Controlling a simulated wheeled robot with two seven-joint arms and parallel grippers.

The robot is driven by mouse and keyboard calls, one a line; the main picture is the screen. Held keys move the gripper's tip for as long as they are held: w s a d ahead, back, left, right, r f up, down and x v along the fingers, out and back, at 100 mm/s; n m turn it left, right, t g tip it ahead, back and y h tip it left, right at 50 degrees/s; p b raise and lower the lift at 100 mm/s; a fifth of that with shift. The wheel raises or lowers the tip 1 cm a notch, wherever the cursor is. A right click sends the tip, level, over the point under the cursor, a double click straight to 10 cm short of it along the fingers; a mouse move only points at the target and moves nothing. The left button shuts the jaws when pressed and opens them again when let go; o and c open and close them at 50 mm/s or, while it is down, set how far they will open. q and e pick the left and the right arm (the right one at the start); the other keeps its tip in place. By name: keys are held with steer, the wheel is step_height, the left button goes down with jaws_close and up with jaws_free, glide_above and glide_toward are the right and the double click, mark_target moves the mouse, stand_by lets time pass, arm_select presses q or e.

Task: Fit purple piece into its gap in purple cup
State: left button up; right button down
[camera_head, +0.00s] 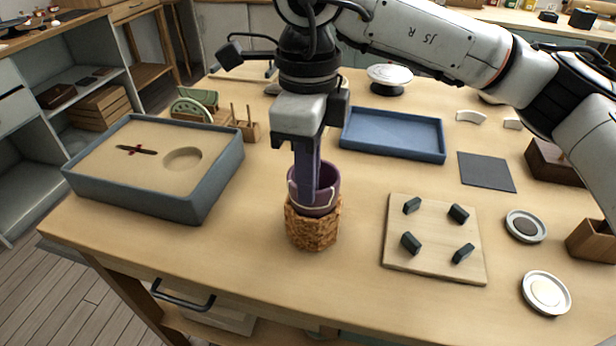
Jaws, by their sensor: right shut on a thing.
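The purple cup (328,181) stands upright in a woven, straw-coloured holder (312,232) near the table's front middle. A pale gold seam line runs across its front wall. My right gripper (304,178) points straight down over the cup, its fingers reaching to the near left part of the rim. It is shut on the purple piece, which is mostly hidden by the fingers and blends with the cup's colour. I cannot tell whether the piece touches the gap's edges. My left gripper is not in view.
A grey-blue sand tray (203,205) stands left of the cup, a blue tray (392,150) behind right. A wooden board with dark pegs (434,272) lies to the right, near two small round dishes (546,292). A small wooden rack (250,130) stands behind left.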

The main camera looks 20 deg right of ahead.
steer(key=shift+f, duration=0.1)
stand_by(0.6)
steer(key=c, duration=1.3)
jaws_free()
steer(key=shift+c, duration=0.2)
steer(key=shift+r+p, duration=1.9)
steer(key=shift+r, duration=1.1)
